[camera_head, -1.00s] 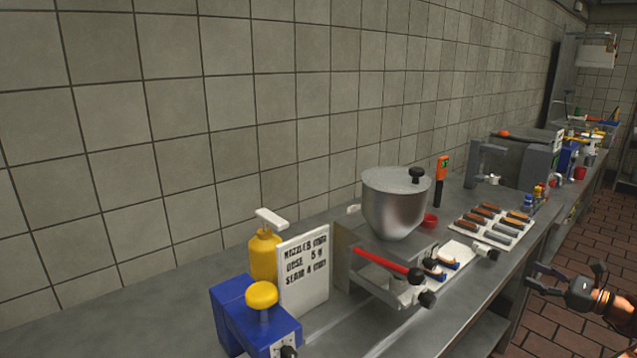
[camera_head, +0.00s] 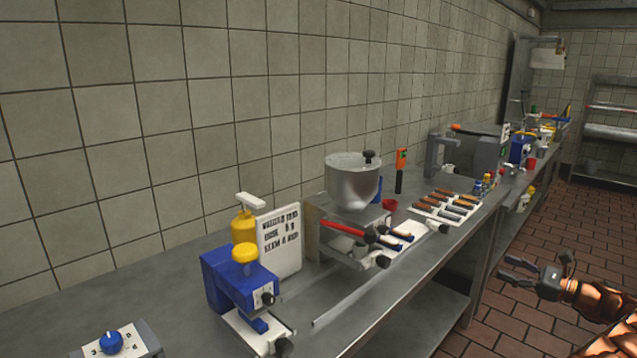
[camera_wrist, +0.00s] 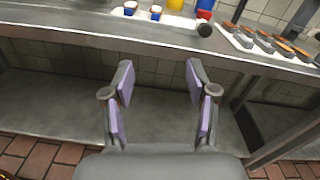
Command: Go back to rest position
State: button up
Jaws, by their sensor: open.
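My gripper (camera_head: 518,272) is at the right of the head view, over the tiled floor and apart from the front edge of the steel counter (camera_head: 400,295). In the wrist view my gripper (camera_wrist: 160,85) shows two spread fingers with purple pads and nothing between them. Beyond the fingers are the counter's front edge and the open space below it.
On the counter stand a blue device with a yellow knob (camera_head: 244,253), a lettered sign (camera_head: 280,240), a steel pot (camera_head: 352,185) on a stand with a red lever, and a tray of brown bars (camera_head: 445,206). The brick floor (camera_head: 545,225) on the right is clear.

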jog(key=w+a+r+n+g+y, duration=0.2)
jog(key=a+r+n+g, duration=0.15)
jog(key=a, duration=0.85)
jog(key=s+a+r+n+g, duration=0.2)
jog(key=s+a+n+g, duration=0.15)
jog(key=a, duration=0.65)
jog(key=s+a+r+n+g+h, duration=0.1)
jog(key=s+a+n+g, duration=0.2)
jog(key=a, duration=0.6)
jog(key=s+a+r+n+g, duration=0.25)
jog(key=s+a, duration=0.25)
jog(key=a, duration=0.5)
jog(key=s+a+f+n+g+h, duration=0.2)
jog(key=s+a+n+h, duration=0.1)
jog(key=s, duration=0.6)
jog(key=s+a+f+n+g+h, duration=0.1)
jog(key=s+a+f+n+h, duration=0.2)
jog(key=s, duration=0.5)
jog(key=s+d+f+n+h, duration=0.3)
jog(key=s+d+h, duration=0.15)
jog(key=s, duration=0.55)
jog(key=s+d+f+n+h, duration=0.3)
jog(key=s+d+n, duration=0.15)
jog(key=s, duration=0.45)
notch_tip(320, 180, up, 12)
jog(key=p, duration=1.1)
jog(key=shift+w+f+m, duration=0.15)
jog(key=shift+w+m, duration=0.15)
jog(key=shift+m, duration=0.1)
